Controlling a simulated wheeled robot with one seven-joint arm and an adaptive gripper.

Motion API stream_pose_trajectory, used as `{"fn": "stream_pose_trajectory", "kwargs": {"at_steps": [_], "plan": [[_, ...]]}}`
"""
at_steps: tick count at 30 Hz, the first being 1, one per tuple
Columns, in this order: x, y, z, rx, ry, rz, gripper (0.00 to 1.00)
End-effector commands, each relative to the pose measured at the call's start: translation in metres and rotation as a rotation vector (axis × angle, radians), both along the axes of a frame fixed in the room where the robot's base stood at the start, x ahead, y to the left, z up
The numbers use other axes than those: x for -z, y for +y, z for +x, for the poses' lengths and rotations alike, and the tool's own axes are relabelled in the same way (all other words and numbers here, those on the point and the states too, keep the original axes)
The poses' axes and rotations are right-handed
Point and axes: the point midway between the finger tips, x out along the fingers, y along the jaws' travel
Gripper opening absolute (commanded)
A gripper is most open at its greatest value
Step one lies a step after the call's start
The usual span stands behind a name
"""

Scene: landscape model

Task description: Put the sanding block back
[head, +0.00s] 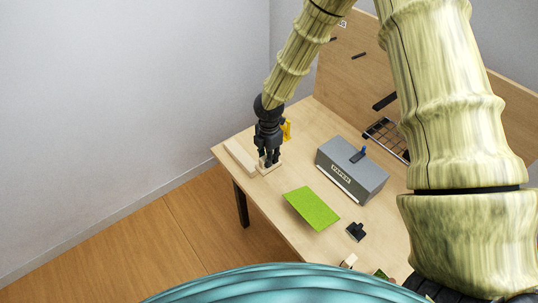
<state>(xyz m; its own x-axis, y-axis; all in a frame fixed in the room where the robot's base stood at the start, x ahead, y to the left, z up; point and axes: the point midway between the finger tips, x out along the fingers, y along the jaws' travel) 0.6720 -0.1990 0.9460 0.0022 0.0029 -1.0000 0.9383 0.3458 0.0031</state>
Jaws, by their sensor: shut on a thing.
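My gripper (268,159) is low over the far left part of the workbench, pointing down. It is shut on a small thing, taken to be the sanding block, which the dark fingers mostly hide. A small pale, flat piece (276,169) shows right below and around the fingertips. I cannot tell whether the held thing touches it.
A long pale wood strip (239,157) lies left of my gripper. A yellow object (287,130) stands behind it. A grey box (350,171), a green sheet (312,207) and a black object (356,231) are to the right. A dark rack (385,138) is at the back.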

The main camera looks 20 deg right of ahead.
Motion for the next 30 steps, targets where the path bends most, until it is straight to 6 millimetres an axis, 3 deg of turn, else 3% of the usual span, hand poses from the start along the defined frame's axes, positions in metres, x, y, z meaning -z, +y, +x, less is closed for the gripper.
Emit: {"fn": "stream_pose_trajectory", "kwargs": {"at_steps": [30], "plan": [[0.055,0.000,0.000,0.000,0.000,0.000,0.00]]}}
